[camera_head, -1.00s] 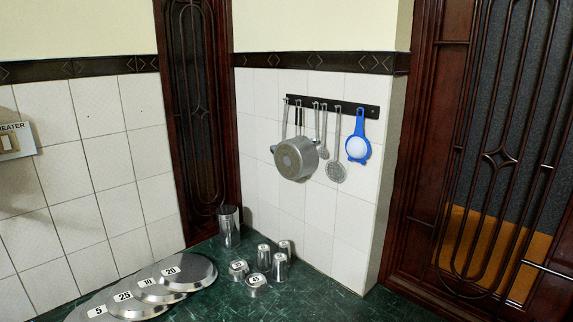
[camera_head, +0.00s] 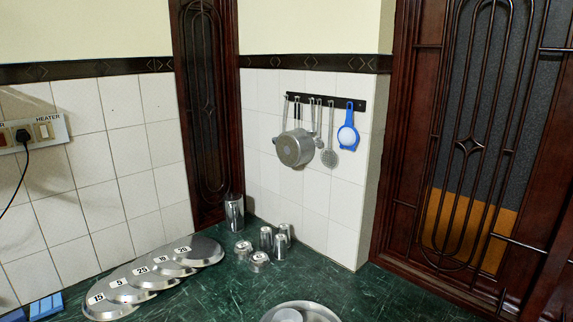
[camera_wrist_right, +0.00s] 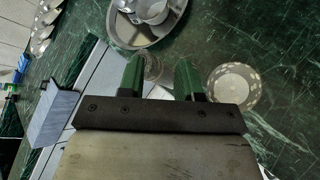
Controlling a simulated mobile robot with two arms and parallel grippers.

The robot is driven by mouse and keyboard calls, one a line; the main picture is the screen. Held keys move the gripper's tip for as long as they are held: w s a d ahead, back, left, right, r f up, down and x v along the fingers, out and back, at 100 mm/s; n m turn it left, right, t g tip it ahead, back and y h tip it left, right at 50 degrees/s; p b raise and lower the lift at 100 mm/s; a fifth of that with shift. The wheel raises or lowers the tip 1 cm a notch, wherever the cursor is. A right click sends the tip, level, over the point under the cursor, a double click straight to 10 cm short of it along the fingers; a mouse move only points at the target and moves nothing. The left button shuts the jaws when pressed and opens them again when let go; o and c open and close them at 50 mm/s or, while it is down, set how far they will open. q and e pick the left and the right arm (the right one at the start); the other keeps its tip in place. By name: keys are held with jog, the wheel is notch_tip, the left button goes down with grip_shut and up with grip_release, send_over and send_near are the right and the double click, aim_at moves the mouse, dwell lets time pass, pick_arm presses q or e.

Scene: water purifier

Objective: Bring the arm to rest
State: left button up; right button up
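My right gripper (camera_wrist_right: 158,72) shows in the right wrist view with its two green fingers apart. It is above the dark green counter, and nothing is clearly held between the fingers. A small clear or shiny round cup (camera_wrist_right: 153,67) shows beyond the gap between them, seemingly below; its exact distance is hard to tell. Neither gripper shows in the head view, and my left gripper is not in sight. No water purifier can be clearly made out.
A round steel plate (camera_head: 330,313) with a cup stands at the counter's front edge of view. Numbered lids (camera_head: 130,292) lie at left; steel cups (camera_head: 265,240) and a tall tumbler (camera_head: 234,213) stand behind. A pale round dish (camera_wrist_right: 234,86) is right of my gripper.

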jog(key=s+d+r+m+g+h, duration=0.1)
jog(key=s+d+m+g, duration=0.25)
jog(key=s+m, duration=0.85)
jog(key=s+d+r+m+g, duration=0.15)
jog(key=s+m+g, duration=0.5)
jog(key=m, duration=1.05)
notch_tip(320, 180, down, 32)
jog(key=s+b, duration=0.2)
jog(key=b, duration=0.4)
pick_arm(q)
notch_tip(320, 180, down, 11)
jog(key=b, duration=0.5)
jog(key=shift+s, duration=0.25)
pick_arm(e)
jog(key=s+d+f, duration=0.1)
jog(key=s+f, duration=0.7)
jog(key=f, duration=0.3)
jog(key=s+d+f, duration=0.1)
jog(key=s+f, duration=0.7)
jog(key=f, duration=0.2)
jog(key=shift+s+d+f+n+g+h, duration=0.25)
jog(key=shift+d+f+n+g+h, duration=0.05)
jog(key=shift+d+f, duration=0.1)
